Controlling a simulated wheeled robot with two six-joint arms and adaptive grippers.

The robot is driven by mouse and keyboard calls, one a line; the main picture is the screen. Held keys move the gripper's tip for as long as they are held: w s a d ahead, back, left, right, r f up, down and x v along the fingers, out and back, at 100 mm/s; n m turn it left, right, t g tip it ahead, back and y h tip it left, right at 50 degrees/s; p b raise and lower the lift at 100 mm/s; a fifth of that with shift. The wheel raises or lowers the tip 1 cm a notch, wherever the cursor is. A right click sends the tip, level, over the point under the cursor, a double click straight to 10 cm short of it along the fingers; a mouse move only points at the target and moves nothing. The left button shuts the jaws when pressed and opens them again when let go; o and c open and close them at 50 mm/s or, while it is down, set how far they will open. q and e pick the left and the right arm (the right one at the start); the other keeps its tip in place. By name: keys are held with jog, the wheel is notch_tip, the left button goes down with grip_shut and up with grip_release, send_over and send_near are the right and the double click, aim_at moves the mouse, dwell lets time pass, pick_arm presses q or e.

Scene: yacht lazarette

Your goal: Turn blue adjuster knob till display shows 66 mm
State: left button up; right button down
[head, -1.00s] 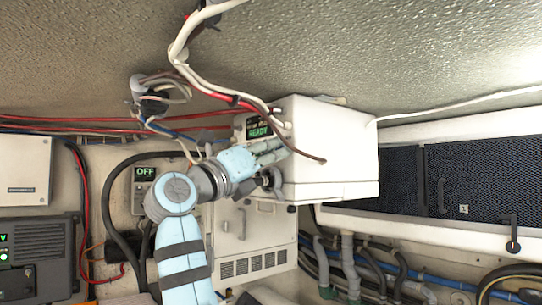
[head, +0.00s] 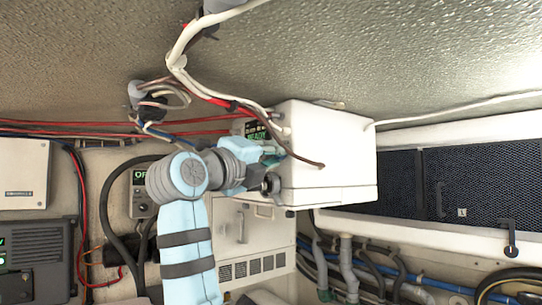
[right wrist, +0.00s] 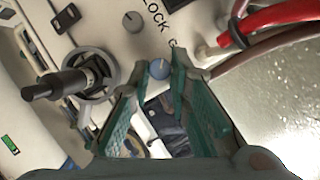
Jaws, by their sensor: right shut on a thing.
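The blue adjuster knob (right wrist: 159,68) is on the pale panel of the white box (head: 335,150). In the right wrist view it sits between the tips of my right gripper (right wrist: 160,75), whose teal fingers are shut on it. In the head view my right gripper (head: 268,157) is at the box's left face, partly hidden by my wrist, and the knob cannot be made out. A small display (head: 257,131) with green text, apparently READY, shows above the gripper. It is partly covered, and no mm value is readable. My left gripper is not in view.
A handwheel with a black handle (right wrist: 58,84) and a grey knob (right wrist: 132,21) are close by on the panel. Red and white cables (head: 205,85) hang above. An OFF display (head: 139,175), partly hidden by my arm, is at left.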

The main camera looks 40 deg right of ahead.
dwell(0.3)
jog(key=c, duration=1.5)
grip_release()
jog(key=shift+d, duration=0.1)
jog(key=shift+v, duration=3.65)
jog(key=shift+f, duration=0.2)
